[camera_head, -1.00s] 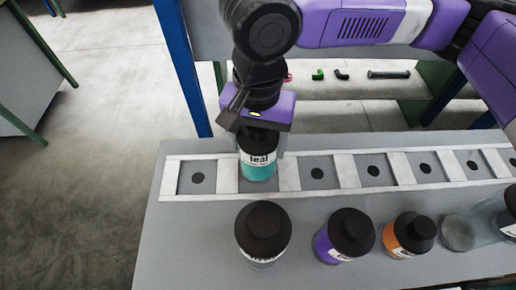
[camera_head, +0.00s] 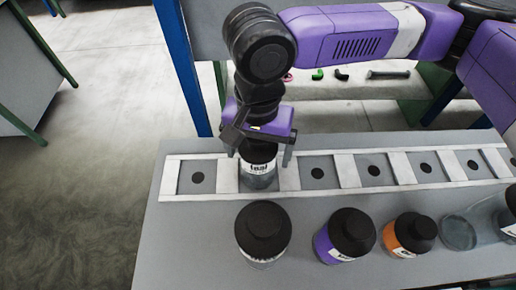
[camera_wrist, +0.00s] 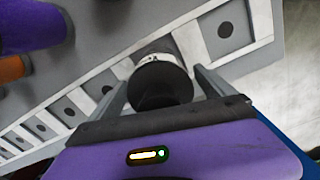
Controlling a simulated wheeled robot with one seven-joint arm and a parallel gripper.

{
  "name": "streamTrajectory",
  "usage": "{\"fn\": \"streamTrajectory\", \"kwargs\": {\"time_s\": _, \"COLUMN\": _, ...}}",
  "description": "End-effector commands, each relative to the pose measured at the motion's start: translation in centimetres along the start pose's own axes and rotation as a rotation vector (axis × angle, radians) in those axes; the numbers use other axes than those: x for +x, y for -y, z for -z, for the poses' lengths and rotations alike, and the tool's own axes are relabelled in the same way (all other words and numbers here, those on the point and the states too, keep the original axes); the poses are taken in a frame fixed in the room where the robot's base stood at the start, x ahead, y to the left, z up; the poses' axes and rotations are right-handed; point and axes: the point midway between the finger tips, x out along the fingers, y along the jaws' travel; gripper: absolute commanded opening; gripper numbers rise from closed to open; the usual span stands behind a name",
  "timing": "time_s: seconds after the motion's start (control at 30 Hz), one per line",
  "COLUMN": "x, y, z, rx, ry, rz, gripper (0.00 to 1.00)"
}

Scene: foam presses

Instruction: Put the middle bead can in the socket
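A can with a black lid and a white label reading "teal" (camera_head: 259,168) stands upright in the second square bay from the left of the white-framed rack (camera_head: 228,177). Its lower body looks dark grey. My gripper (camera_head: 258,157) is above it, with a finger on each side. In the wrist view the can (camera_wrist: 160,85) shows between the fingers (camera_wrist: 163,88), with gaps on both sides. The gripper looks open. In front of the rack stand a can with a dark lid (camera_head: 263,228), a purple can (camera_head: 330,245) and an orange can (camera_head: 396,240).
A clear container (camera_head: 482,222) is at the right, partly cut off by the edge. Other bays, each with a black dot, are empty, such as the one just right of the can (camera_head: 317,173). A shelf with small parts (camera_head: 340,88) is behind.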

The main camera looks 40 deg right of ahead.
Motion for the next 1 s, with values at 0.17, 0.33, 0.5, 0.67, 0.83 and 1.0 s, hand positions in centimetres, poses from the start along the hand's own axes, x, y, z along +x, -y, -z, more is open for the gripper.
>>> {"fn": "streamTrajectory", "kwargs": {"time_s": 0.17, "x": -0.5, "y": 0.0, "z": 0.0, "rx": -0.001, "ry": -0.001, "rz": 0.0, "gripper": 0.93}}
{"fn": "streamTrajectory", "kwargs": {"time_s": 0.33, "x": -2.8, "y": 0.1, "z": 0.0, "rx": -0.001, "ry": -0.002, "rz": 0.003, "gripper": 0.93}}
{"fn": "streamTrajectory", "kwargs": {"time_s": 0.5, "x": -6.4, "y": 0.1, "z": 0.0, "rx": -0.001, "ry": -0.002, "rz": 0.003, "gripper": 0.93}}
{"fn": "streamTrajectory", "kwargs": {"time_s": 0.67, "x": -9.4, "y": 0.1, "z": 0.0, "rx": -0.001, "ry": -0.001, "rz": 0.002, "gripper": 0.93}}
{"fn": "streamTrajectory", "kwargs": {"time_s": 0.83, "x": -11.5, "y": 0.1, "z": 0.0, "rx": 0.0, "ry": -0.001, "rz": 0.001, "gripper": 0.93}}
{"fn": "streamTrajectory", "kwargs": {"time_s": 1.0, "x": -12.3, "y": 0.0, "z": 0.0, "rx": 0.0, "ry": -0.001, "rz": 0.0, "gripper": 0.93}}
